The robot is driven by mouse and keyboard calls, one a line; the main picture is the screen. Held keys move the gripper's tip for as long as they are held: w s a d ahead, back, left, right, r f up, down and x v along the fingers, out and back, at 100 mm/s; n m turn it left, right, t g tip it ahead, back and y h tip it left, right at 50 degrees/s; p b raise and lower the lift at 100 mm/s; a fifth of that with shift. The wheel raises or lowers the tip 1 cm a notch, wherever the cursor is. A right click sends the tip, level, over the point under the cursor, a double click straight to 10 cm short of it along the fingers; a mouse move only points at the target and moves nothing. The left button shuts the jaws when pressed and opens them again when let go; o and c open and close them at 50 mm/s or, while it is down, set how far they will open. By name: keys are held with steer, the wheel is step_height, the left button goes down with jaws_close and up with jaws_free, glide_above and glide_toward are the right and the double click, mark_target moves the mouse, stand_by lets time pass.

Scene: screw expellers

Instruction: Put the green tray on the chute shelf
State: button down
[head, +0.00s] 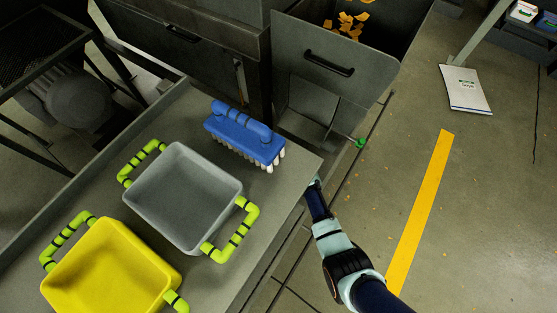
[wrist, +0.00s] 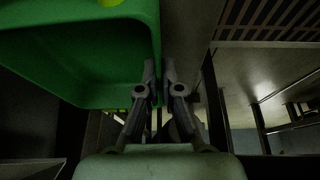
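The green tray (wrist: 80,60) fills the upper left of the wrist view, with a bit of yellow-green handle (wrist: 110,2) at the top edge. My gripper (wrist: 160,72) has its fingers close together on either side of the tray's right wall and appears shut on it. In the head view my arm (head: 345,265) reaches down past the table's right edge, and that edge hides the gripper and the green tray. A grey chute-like opening (head: 308,108) shows under the handled machine panel (head: 328,62). I cannot clearly make out the chute shelf.
A grey tray (head: 188,195), a yellow tray (head: 108,272) and a blue brush (head: 243,135) sit on the table (head: 290,180). A rod with a green knob (head: 361,142) juts out near the opening. The floor right of my arm, with a yellow stripe (head: 422,210), is open.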

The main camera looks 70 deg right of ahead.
steer(key=c, duration=1.3)
jaws_free()
steer(key=p+v, duration=0.6)
steer(key=v, duration=0.6)
steer(key=shift+a+r+p, duration=0.1)
steer(key=shift+p, duration=0.25)
